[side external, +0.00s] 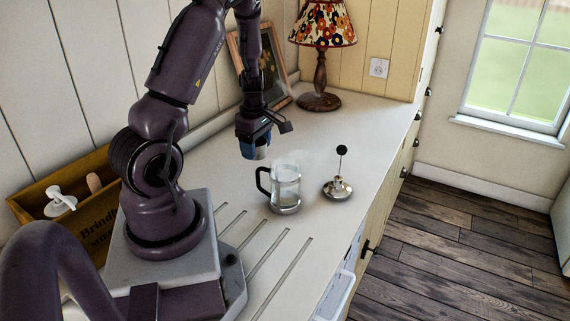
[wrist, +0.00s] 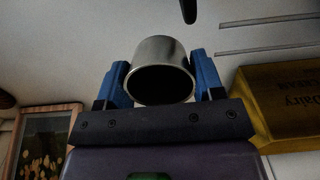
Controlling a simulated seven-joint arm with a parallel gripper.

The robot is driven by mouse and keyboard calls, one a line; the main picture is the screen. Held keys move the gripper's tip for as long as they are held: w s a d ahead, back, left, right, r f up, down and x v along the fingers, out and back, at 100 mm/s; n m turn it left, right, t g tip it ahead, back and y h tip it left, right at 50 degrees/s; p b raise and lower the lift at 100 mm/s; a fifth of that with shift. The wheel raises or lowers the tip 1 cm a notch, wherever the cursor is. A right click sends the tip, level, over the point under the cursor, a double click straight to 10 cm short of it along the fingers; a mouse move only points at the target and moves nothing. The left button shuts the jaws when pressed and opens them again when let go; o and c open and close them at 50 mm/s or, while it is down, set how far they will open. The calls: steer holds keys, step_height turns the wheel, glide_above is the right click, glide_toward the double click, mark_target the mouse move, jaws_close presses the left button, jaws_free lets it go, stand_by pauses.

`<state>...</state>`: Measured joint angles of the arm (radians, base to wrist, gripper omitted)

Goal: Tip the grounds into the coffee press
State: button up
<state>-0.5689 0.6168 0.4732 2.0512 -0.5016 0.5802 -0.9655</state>
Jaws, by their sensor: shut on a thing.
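The coffee press (side external: 287,187) is a clear glass beaker with a black handle on its left. It stands upright and open on the counter. Its plunger lid (side external: 338,188), with a black knob on a rod, stands apart to its right. My gripper (side external: 254,148) is above the counter, to the left of the press and higher than its rim. Its blue fingers are shut on a small metal cup (side external: 262,153). In the wrist view the cup (wrist: 161,52) sits between both fingers (wrist: 160,78). Its mouth looks dark; I cannot make out the grounds inside.
A lamp (side external: 319,72) and a picture frame (side external: 284,95) stand at the back of the counter. A wooden crate (side external: 75,222) with utensils is at the left. Grooves (side external: 268,258) run across the front counter. Counter right of the gripper and behind the press is clear.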

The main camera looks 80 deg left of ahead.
mark_target(264, 146)
steer(key=shift+w+d, duration=0.1)
steer(key=shift+d, duration=0.05)
steer(key=shift+w+d+r+g+y, duration=0.25)
steer(key=shift+w+d+g+y, duration=0.2)
steer(key=shift+d+y, duration=0.35)
steer(key=shift+w+d+r+g+y, duration=0.45)
steer(key=shift+d+r+y, duration=0.2)
steer(key=shift+r+y, duration=0.2)
steer(key=shift+w+d+r+g+y, duration=0.3)
steer(key=shift+d+r+g+y, duration=0.2)
steer(key=shift+d+r+y, duration=0.3)
steer(key=shift+w+d+r+g+y, duration=0.45)
steer(key=shift+r+y, duration=0.25)
steer(key=shift+y, duration=0.25)
steer(key=shift+w+d+f+g+y, duration=0.1)
steer(key=shift+d+f+g+y, duration=0.15)
steer(key=shift+g+y, duration=0.5)
steer(key=shift+w+d+f+g+y, duration=0.15)
steer(key=shift+d+f+g+y, duration=0.15)
steer(key=shift+y, duration=0.75)
steer(key=shift+w+d+f+g+y, duration=0.1)
steer(key=shift+d+f+g+y, duration=0.1)
steer(key=shift+g+y, duration=0.55)
steer(key=shift+y, duration=0.25)
steer(key=shift+w+d+r+g+y, duration=0.2)
steer(key=shift+g+y, duration=0.2)
steer(key=shift+y, duration=0.35)
steer(key=shift+w+d+r+g+y, duration=0.1)
steer(key=shift+d+g+y, duration=0.2)
steer(key=shift+y, duration=0.45)
